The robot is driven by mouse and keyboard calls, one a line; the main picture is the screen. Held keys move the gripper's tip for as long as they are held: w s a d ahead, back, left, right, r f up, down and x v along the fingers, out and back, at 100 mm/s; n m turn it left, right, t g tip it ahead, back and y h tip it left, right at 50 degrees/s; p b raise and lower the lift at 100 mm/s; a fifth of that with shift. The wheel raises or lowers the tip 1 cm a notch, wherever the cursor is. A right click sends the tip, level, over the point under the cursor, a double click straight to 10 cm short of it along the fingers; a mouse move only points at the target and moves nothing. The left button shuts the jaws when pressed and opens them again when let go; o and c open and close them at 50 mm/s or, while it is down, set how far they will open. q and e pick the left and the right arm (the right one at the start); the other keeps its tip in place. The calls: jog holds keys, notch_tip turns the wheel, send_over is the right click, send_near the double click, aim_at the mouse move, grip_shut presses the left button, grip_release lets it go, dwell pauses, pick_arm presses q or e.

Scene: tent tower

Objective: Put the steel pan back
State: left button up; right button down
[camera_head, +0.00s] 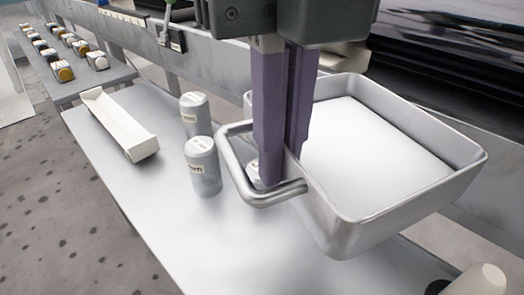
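The steel pan (345,218) is a rectangular tray with a white, flat surface inside and a looped handle (232,160) on its left side. It fills the right of the head view, seems raised above the grey table and is slightly tilted. My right gripper (283,170) points down with its purple fingers close together at the handle, shut on it. My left gripper is not in view.
Two grey labelled cans (203,167) (194,113) stand on the grey table (245,255) left of the handle; another is partly hidden behind it. A white open box (120,125) lies farther left. A shelf (70,80) at the back left holds several small items.

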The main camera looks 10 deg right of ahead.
notch_tip(320, 180, down, 14)
jog(key=b, duration=0.2)
jog(key=shift+b, duration=0.35)
jog(key=shift+f+b, duration=0.5)
jog(key=shift+f, duration=0.1)
jog(key=c, duration=1.1)
grip_release()
